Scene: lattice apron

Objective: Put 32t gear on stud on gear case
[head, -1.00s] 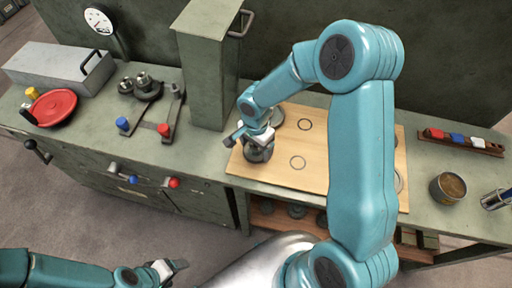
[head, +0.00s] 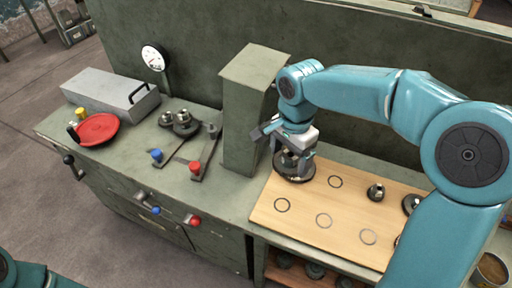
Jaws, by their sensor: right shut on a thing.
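My right gripper (head: 290,155) is shut on a dark round gear (head: 296,174) with a silvery hub, at the back left of the wooden board (head: 345,220). Its jaws cover part of the gear, and its teeth are too small to count. I cannot tell whether it clears the board or hides another gear there. A dark round-ended fixture (head: 186,129) with silvery studs or hubs stands on the bench to the left, beyond the green column; it looks like the gear case. My left gripper is out of view.
The green column (head: 250,120) stands between the board and the fixture. Levers with blue (head: 157,155) and red (head: 195,167) knobs lie in front of the fixture. A red dish (head: 97,129) and grey box (head: 112,92) are further left. Another gear (head: 376,193) is on the board.

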